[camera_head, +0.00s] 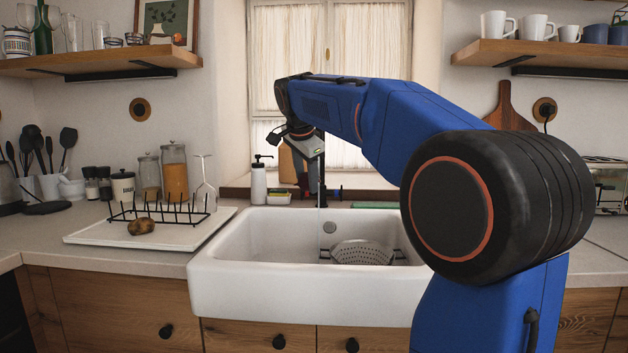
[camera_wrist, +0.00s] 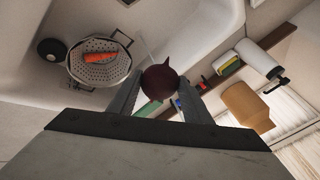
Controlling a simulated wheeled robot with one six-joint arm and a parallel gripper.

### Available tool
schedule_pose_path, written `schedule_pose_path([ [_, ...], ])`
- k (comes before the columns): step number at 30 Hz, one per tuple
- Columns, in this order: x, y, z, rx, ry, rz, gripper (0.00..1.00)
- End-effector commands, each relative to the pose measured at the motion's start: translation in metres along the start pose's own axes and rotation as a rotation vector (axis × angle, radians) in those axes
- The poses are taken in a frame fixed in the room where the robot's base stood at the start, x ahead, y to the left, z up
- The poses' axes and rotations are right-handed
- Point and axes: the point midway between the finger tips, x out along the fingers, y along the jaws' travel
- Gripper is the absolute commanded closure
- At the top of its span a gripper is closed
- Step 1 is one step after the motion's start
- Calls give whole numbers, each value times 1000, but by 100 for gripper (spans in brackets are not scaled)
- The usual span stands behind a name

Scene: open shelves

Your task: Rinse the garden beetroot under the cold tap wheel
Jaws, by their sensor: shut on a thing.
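In the wrist view my gripper (camera_wrist: 160,93) is shut on the dark purple-red beetroot (camera_wrist: 160,80), which sits between its two fingers. In the head view my wrist hangs over the back of the white sink (camera_head: 240,252); the fingertips and the beetroot are not clear there. A thin pale stream of water (camera_head: 319,235) falls into the sink below. Small blue (camera_head: 336,192) and red parts show behind the sink and look like tap wheels; they also show blue (camera_wrist: 178,103) and red in the wrist view. I cannot tell whether water touches the beetroot.
A metal colander (camera_head: 362,253) stands in the sink, with an orange carrot (camera_wrist: 101,56) in it. A brown potato-like lump (camera_head: 141,226) lies on the white drainboard (camera_head: 95,235), near a black rack. A soap bottle (camera_head: 258,183) stands behind the sink.

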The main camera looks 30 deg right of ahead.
Motion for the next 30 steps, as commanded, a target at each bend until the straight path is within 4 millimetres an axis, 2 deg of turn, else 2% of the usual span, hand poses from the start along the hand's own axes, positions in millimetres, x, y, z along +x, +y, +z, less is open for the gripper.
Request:
schedule_pose_path([
  [18, -47, 9, 14, -1, 0, -2, 79],
  [30, -52, 10, 15, 0, 0, -1, 79],
])
